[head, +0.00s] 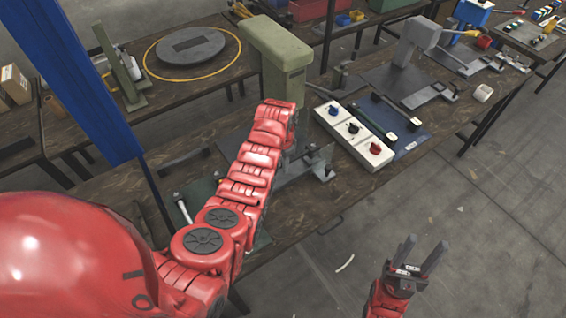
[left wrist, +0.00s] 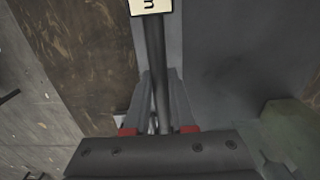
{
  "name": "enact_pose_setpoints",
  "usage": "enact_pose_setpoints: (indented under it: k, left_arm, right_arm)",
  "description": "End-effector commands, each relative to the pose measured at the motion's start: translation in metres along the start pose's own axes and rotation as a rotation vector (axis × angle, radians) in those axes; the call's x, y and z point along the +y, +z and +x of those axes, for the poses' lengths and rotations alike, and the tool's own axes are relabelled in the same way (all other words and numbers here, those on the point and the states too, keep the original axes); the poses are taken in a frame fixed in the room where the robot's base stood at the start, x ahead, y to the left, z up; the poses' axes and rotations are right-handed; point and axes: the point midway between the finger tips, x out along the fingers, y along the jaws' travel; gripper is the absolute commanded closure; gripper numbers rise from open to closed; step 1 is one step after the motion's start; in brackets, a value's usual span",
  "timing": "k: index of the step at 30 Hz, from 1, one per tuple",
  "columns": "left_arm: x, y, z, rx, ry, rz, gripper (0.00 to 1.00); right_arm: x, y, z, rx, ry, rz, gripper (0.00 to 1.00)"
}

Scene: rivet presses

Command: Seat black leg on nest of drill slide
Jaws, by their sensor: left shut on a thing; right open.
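My left arm reaches over the table in the head view; its wrist hides the left gripper's fingers there. In the left wrist view, my left gripper (left wrist: 160,95) is shut on a long black leg (left wrist: 155,45), which runs up the picture between the fingers. My right gripper (head: 418,258) is open and empty over the floor.
A white panel with knobs (head: 340,122) stands right of the slide. A grey press (head: 412,45) stands further back. A green press (head: 122,65) and a round grey plate (head: 190,46) are at the left.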

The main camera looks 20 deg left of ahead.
Motion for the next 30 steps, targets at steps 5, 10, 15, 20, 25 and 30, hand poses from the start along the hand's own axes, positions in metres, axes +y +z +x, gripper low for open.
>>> enact_pose_setpoints:
  k: [5, 10, 15, 20, 25, 30]
  left_arm:
    - [-0.001, 0.0, 0.013, 0.001, -0.001, 0.0, 1.0]
    - [-0.001, -0.001, 0.013, 0.002, -0.002, 0.0, 1.0]
    - [-0.001, -0.001, 0.013, 0.002, -0.002, 0.0, 1.0]
    - [-0.001, -0.001, 0.014, 0.002, -0.002, 0.0, 1.0]
    - [-0.001, -0.001, 0.018, 0.002, -0.002, 0.0, 1.0]
    - [-0.001, -0.001, 0.022, 0.002, -0.002, 0.0, 1.0]
  right_arm:
    - [-0.001, 0.002, -0.011, 0.0, 0.0, 0.0, 0.5]
    - [-0.001, 0.002, -0.011, 0.0, 0.0, 0.0, 0.5]
    - [-0.001, 0.002, -0.01, 0.0, 0.0, 0.0, 0.5]
    - [-0.001, 0.002, -0.012, 0.0, 0.0, 0.0, 0.5]
    - [-0.001, 0.003, -0.015, 0.0, 0.0, 0.0, 0.5]
    - [-0.001, 0.003, -0.018, 0.0, 0.0, 0.0, 0.5]
